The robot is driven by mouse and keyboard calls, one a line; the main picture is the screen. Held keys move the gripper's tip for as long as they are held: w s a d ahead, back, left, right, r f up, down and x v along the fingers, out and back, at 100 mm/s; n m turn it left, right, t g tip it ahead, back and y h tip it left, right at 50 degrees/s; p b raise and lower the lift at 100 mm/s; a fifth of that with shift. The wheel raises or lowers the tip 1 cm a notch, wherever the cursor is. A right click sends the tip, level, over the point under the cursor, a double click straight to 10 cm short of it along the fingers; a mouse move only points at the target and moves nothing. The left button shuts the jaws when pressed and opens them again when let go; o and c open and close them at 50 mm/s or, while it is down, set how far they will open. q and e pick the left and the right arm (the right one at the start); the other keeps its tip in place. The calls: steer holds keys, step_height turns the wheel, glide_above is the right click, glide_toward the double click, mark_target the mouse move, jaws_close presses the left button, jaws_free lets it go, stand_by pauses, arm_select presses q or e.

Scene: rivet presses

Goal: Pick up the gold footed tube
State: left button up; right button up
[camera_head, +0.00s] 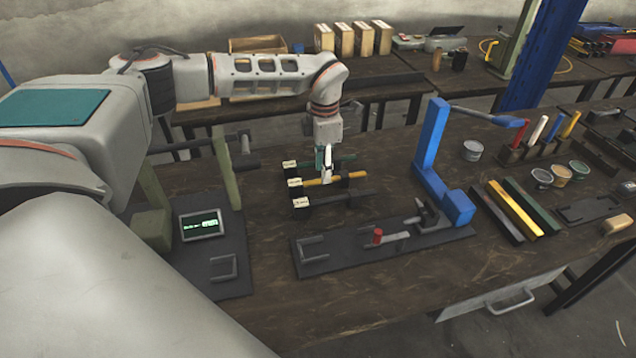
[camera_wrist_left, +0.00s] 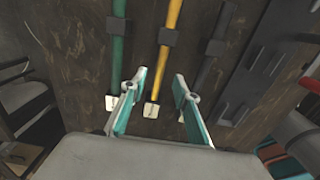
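The gold footed tube (camera_head: 314,182) lies on the brown workbench, in the middle of three parallel tubes. It has a dark block around it and a pale tag at its left end. My left gripper (camera_head: 327,172) points down close over it. In the left wrist view, the gold tube (camera_wrist_left: 168,65) runs up the picture between the two open teal-padded fingers of my left gripper (camera_wrist_left: 157,92), whose gap is empty. I cannot tell the exact height of the fingertips over the tube. My right gripper is not in view.
A green tube (camera_wrist_left: 119,50) and a black tube (camera_wrist_left: 206,74) flank the gold one closely. A blue-posted press (camera_head: 430,150) with a dark base stands to the right. A green-posted press (camera_head: 228,170) with a display (camera_head: 201,225) stands to the left.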

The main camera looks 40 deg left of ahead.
arm_select(q)
step_height(320, 180, down, 5)
steer(key=shift+a+r, duration=0.1)
steer(key=shift+a, duration=0.05)
jaws_close()
steer(key=shift+r, duration=0.15)
